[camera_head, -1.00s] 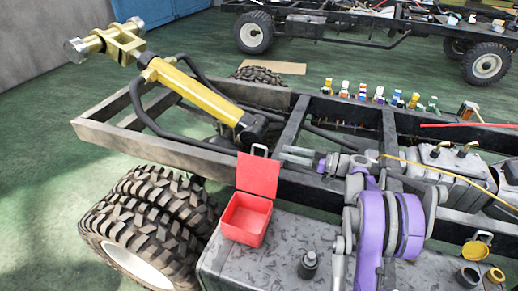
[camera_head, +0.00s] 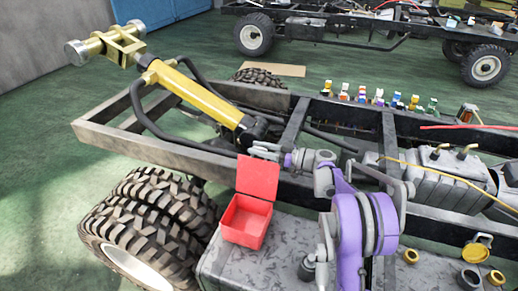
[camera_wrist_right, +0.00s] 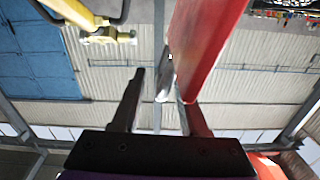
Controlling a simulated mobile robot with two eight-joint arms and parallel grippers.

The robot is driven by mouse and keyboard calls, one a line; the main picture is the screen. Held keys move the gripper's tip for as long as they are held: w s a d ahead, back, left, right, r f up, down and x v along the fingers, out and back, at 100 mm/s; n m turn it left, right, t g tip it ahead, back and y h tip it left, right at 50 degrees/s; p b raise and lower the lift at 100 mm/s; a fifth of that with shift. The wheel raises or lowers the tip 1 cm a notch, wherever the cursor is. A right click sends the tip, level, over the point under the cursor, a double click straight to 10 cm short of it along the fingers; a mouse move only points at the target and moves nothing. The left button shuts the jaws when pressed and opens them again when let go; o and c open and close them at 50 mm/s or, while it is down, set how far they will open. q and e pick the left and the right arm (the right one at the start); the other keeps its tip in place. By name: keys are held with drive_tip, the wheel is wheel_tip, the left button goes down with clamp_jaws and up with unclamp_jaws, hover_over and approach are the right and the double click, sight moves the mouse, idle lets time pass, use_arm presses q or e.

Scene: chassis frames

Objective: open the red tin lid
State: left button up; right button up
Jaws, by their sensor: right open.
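The red tin (camera_head: 246,222) sits on a grey mottled surface, its box open at the top. Its red lid (camera_head: 257,177) stands up from the back edge, tilted slightly back. My right gripper (camera_head: 262,149) is open at the lid's top edge, reaching in from the right. In the right wrist view the two dark fingers (camera_wrist_right: 160,98) are apart. My left gripper is not in view.
A dark bottle (camera_head: 308,267) stands right of the tin, partly behind my right arm. The chassis rail (camera_head: 180,150) and yellow cylinder (camera_head: 200,95) lie behind the tin.

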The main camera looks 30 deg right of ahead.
clamp_jaws()
idle(1.3)
